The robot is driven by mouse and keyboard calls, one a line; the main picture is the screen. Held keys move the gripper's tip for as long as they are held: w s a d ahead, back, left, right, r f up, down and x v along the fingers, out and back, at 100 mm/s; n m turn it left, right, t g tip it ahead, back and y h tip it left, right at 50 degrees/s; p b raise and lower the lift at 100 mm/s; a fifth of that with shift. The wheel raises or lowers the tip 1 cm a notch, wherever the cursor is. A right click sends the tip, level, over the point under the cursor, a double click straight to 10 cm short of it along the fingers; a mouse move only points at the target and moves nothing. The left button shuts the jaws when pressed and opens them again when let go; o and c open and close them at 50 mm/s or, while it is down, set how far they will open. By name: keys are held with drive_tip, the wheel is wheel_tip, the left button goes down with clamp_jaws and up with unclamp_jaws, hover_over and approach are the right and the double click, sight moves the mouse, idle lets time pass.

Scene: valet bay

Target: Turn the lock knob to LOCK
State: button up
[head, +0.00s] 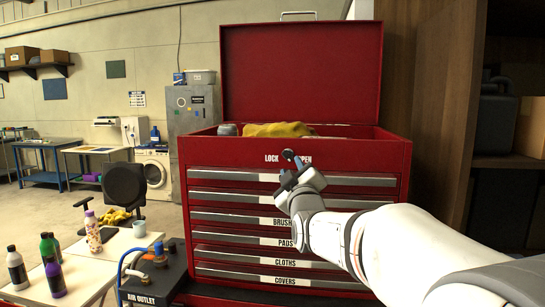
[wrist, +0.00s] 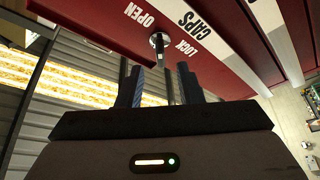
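The lock knob (wrist: 158,42) is a small silver and dark knob on the red chest front, between the words OPEN and LOCK in the wrist view. In the head view my gripper hides it, and the start of OPEN is covered too. I cannot tell for sure which word the knob points to. My gripper (wrist: 155,72) is open, with a blue-grey finger on each side and no object visibly held. The knob lies just beyond the fingertips, roughly between them, and seems apart from them. In the head view my gripper (head: 289,162) is at the chest's top front panel.
The red tool chest (head: 350,155) has its lid up, with a yellow cloth (head: 278,130) inside. Labelled drawers below are shut. A table with bottles (head: 93,232) and an air outlet box (head: 155,283) stand at the lower left. A wooden cabinet (head: 448,100) is at right.

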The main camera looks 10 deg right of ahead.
sight(288, 159)
drive_tip(key=p+x, duration=0.2)
drive_tip(key=x, duration=0.4)
drive_tip(key=shift+f, duration=0.1)
